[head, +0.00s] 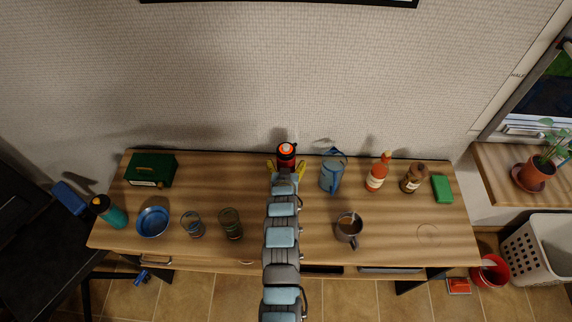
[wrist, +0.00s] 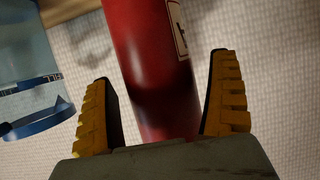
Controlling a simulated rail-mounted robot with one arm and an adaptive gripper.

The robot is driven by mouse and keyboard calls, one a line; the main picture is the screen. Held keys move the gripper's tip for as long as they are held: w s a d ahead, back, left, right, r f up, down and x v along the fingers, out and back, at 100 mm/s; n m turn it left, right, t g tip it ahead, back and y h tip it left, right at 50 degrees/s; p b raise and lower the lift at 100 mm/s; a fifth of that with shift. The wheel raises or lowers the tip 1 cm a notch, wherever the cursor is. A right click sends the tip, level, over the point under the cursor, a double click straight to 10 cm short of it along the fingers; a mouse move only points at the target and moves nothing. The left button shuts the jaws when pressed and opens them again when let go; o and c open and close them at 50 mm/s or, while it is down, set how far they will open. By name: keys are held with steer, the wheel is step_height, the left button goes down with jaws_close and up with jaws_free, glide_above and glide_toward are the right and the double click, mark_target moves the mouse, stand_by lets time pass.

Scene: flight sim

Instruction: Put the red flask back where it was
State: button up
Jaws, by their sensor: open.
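The red flask (head: 286,155), with a dark cap, stands at the back edge of the wooden table, close to the wall. My gripper (head: 286,168) is at the flask, with its yellow fingers on either side of it. In the wrist view the red flask (wrist: 150,65) passes between the two open fingers of my gripper (wrist: 162,105). Small gaps show between the fingers and the flask. The flask's base is hidden behind my arm in the head view.
A blue jug (head: 331,174) stands just right of the flask. Farther right are a sauce bottle (head: 377,174), a brown grinder (head: 413,179) and a green box (head: 442,189). A mug (head: 348,229) is nearer the front.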

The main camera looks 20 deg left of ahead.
steer(key=b+v, duration=0.1)
steer(key=v, duration=1.1)
steer(key=shift+b, duration=0.35)
steer(key=shift+d, duration=0.1)
